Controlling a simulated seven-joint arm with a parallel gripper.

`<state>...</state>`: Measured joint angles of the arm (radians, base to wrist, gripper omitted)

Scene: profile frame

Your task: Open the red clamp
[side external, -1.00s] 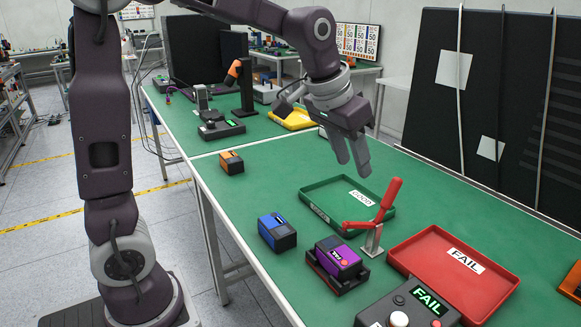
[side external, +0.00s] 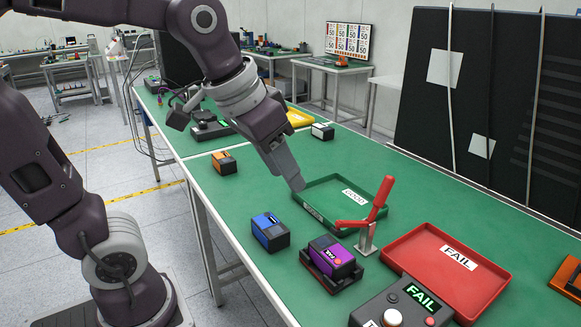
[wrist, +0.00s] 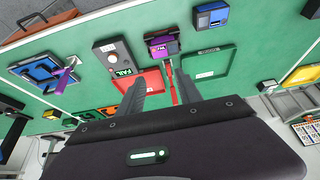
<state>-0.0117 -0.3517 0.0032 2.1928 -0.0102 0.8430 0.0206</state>
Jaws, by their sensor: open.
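The red clamp (side external: 378,200) stands on a metal bracket (side external: 367,237) beside the purple device (side external: 332,252). Its handle points up, tilted right, and its red arm reaches left toward the device. The device sits in a black fixture (side external: 318,274). My gripper (side external: 296,184) is above the table, left of the clamp and near the green tray's left corner, apart from the clamp. In the wrist view my gripper (wrist: 161,82) is open, with the red clamp (wrist: 173,88) showing between its fingers at some distance. Nothing is held.
A green GOOD tray (side external: 325,183) lies behind the clamp, and a red FAIL tray (side external: 405,243) lies to its right. A blue device (side external: 270,232) and an orange one (side external: 224,163) stand to the left. A button box (side external: 405,305) is at the front.

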